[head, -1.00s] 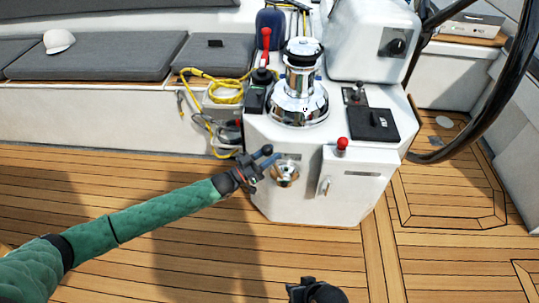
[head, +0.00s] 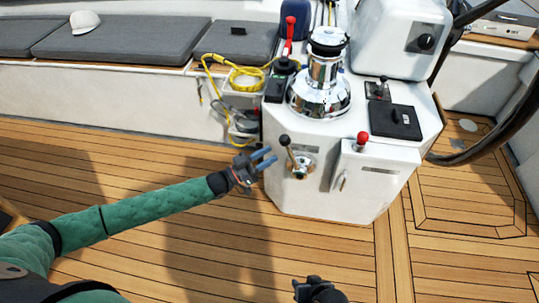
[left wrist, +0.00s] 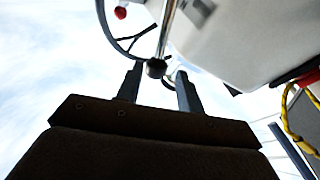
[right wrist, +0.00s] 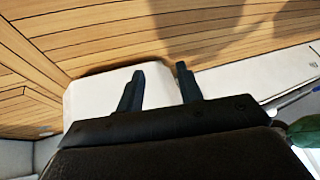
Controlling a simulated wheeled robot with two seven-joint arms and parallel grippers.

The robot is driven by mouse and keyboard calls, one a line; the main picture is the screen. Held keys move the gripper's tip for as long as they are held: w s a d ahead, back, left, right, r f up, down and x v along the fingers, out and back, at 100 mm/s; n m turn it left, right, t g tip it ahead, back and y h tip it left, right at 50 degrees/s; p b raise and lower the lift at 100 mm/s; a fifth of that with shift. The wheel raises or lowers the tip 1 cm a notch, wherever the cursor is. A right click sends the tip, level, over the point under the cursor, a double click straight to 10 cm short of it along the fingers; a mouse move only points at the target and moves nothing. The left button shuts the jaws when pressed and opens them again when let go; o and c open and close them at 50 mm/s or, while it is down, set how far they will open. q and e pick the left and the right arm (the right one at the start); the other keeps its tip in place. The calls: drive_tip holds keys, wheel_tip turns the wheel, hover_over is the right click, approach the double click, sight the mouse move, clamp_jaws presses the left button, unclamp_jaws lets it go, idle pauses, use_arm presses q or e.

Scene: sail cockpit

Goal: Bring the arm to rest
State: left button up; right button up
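My left gripper (head: 268,158) is open and empty, just left of a metal lever (head: 291,157) on the white pedestal's front. The lever has a dark knob and a shiny round base, and leans slightly left. In the left wrist view, the two fingers (left wrist: 158,82) stand apart, with the dark knob (left wrist: 155,68) beyond and between their tips. My right gripper (head: 312,284) is low in the head view. In the right wrist view, its fingers (right wrist: 160,78) are apart with nothing between them; the deck and a white surface lie beyond.
The white pedestal (head: 330,200) carries a chrome winch (head: 320,90), a red-knobbed lever (head: 362,138) and a black hatch panel (head: 396,121). A yellow rope (head: 245,78) hangs beside it. A dark wheel (head: 490,140) stands right. The teak deck (head: 130,160) around the left arm is clear.

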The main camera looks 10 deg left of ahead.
drive_tip(key=shift+w+r, duration=0.1)
idle(0.3)
